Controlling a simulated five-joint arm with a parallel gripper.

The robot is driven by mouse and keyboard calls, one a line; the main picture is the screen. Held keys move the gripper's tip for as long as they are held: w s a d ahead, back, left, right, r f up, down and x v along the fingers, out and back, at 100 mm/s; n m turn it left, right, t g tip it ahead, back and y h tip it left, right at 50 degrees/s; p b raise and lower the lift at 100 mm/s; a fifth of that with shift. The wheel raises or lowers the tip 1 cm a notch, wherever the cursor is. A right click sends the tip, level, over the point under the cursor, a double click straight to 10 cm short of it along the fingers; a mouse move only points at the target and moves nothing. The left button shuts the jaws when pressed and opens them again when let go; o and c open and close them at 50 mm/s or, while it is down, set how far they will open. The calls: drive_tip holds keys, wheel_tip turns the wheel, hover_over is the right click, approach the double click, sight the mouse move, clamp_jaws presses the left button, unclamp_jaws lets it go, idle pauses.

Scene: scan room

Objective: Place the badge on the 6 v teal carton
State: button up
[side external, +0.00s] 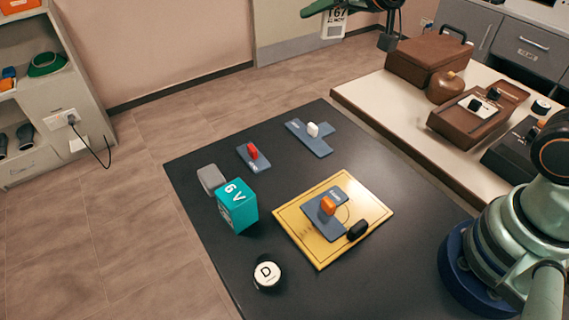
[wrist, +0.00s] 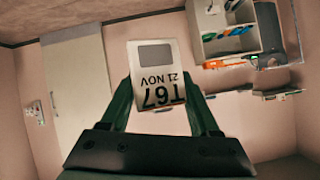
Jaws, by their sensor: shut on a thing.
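The badge (side external: 334,24) is a white card marked T67 and 21 NOV. It hangs at my gripper (side external: 318,9) at the top of the side external view, high above the table. In the wrist view the badge (wrist: 160,75) sits upside down between the two green fingers of my gripper (wrist: 160,104), which is shut on it. The teal carton (side external: 240,212), marked 6 V, stands upright on the dark table, left of the middle. It is well below and to the left of my gripper in the side external view. The carton does not show in the wrist view.
A grey block (side external: 211,178) stands close behind the carton. A white D-marked round piece (side external: 267,274) is in front. A yellow board (side external: 300,237) with an orange-knobbed plate lies right. Plates with red (side external: 252,151) and white (side external: 313,129) knobs lie behind. Brown cases (side external: 428,57) occupy the pale bench.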

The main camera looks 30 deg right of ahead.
drive_tip(key=a+f+n+y, duration=0.2)
drive_tip(key=a+f, duration=0.5)
drive_tip(key=a, duration=0.3)
drive_tip(key=shift+a+f+g, duration=0.3)
drive_tip(key=shift+a, duration=0.05)
wheel_tip(320, 180, down, 20)
drive_tip(key=shift+r, duration=0.2)
clamp_jaws()
drive_tip(key=shift+f, duration=0.1)
drive_tip(key=o, duration=1.5)
unclamp_jaws()
drive_tip(key=shift+c, duration=0.2)
drive_tip(key=shift+f, duration=0.1)
